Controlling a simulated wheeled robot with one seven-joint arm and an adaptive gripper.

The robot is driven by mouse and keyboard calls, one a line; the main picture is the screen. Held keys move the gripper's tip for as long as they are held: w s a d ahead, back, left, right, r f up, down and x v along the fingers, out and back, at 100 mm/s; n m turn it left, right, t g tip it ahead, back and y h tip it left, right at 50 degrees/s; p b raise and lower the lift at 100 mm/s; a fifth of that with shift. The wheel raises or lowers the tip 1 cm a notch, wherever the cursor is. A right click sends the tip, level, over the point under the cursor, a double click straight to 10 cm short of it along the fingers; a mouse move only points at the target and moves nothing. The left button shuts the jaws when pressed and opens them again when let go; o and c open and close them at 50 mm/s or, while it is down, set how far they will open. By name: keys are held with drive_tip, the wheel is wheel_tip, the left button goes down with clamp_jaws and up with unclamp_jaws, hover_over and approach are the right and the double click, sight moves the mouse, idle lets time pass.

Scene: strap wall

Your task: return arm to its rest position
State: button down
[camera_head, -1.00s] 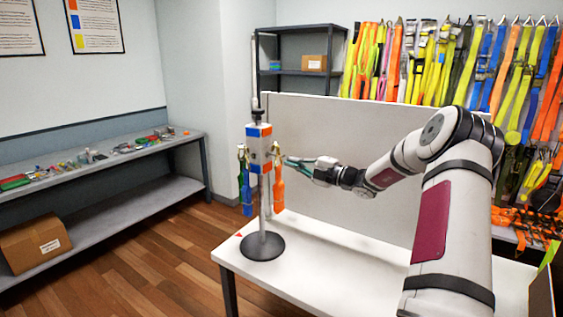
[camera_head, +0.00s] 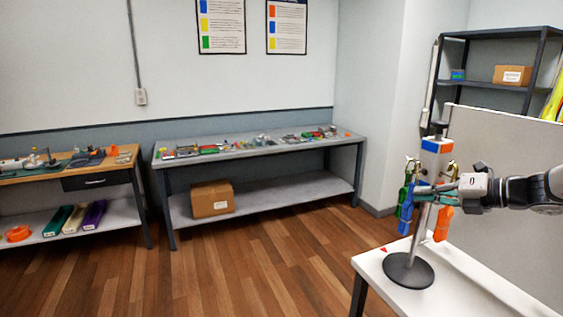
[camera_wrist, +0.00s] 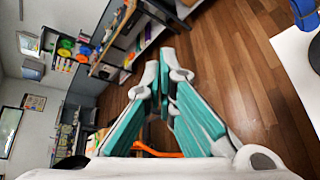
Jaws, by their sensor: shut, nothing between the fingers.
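My gripper (camera_head: 436,189) is in front of the strap stand at the right of the head view, seen from the side. In the wrist view my gripper (camera_wrist: 164,75) shows its two teal-padded fingers closed toward each other with nothing between them, over the floor. My arm (camera_head: 530,192) reaches in from the right edge. The stand (camera_head: 409,270) has a dark round base, a grey pole and a blue, white and orange block on top. Blue and green straps (camera_head: 405,207) hang on its left, an orange strap (camera_head: 443,223) on its right. I cannot tell whether my gripper touches them.
The stand is on a white table (camera_head: 465,280) with a grey panel (camera_head: 500,160) behind it. A grey bench (camera_head: 345,141) with small items stands at the back wall, a wooden workbench (camera_head: 60,172) at the left. The wooden floor (camera_head: 240,265) between is clear.

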drive_tip(key=s+a+r+n+g+h, duration=0.2)
drive_tip(key=s+a+n+g+h, duration=0.35)
drive_tip(key=s+a+n, duration=1.15)
drive_tip(key=s+a+r+n+h, duration=0.1)
drive_tip(key=s+n+h, duration=0.3)
drive_tip(key=s+n, duration=1.2)
drive_tip(key=a+n, duration=0.1)
drive_tip(key=n, duration=0.5)
drive_tip(key=shift+b, duration=0.3)
